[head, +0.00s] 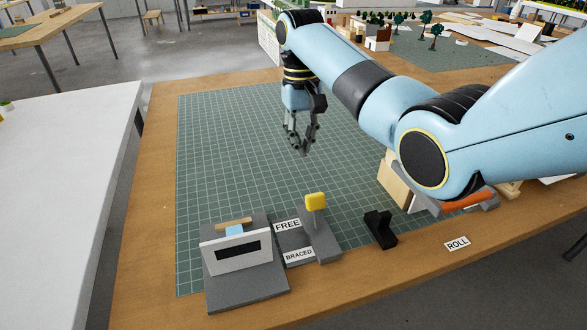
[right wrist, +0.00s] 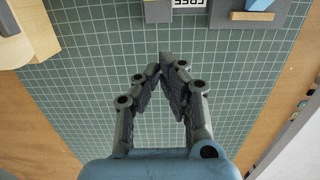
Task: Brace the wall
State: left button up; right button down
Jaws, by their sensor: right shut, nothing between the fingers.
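A small white wall (head: 237,240) with a dark slot stands on a grey base (head: 250,296) at the near left of the mat. A light blue piece (head: 234,230) and a wooden strip (head: 233,223) show behind it. The labels FREE (head: 287,225) and BRACED (head: 299,254) lie beside this block; the stem is level with FREE. My right gripper (head: 303,150) is shut and empty above the mat, beyond the knob; it also shows in the right wrist view (right wrist: 163,70). My left gripper is out of view.
The green cutting mat (head: 220,140) is clear at its middle and far left. A black block (head: 380,228) stands right of the knob, near a ROLL label (head: 457,243). A wooden piece (head: 393,185) stands partly behind my right arm. Model buildings and trees are farther back.

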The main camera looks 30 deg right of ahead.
aim_at(316, 211)
jog(key=f, duration=0.3)
jog(key=f+b, duration=0.1)
jog(key=f, duration=0.6)
jog(key=shift+s+a, duration=0.1)
jog(key=shift+s, duration=0.15)
jog(key=s+r+p, duration=0.1)
jog(key=s+p, duration=0.1)
jog(key=s, duration=0.1)
jog(key=shift+a+r, duration=0.35)
jog(key=shift+r, duration=0.05)
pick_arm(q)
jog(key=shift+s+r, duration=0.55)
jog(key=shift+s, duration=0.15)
pick_arm(e)
jog(key=shift+s+a, duration=0.1)
jog(key=shift+s, duration=0.15)
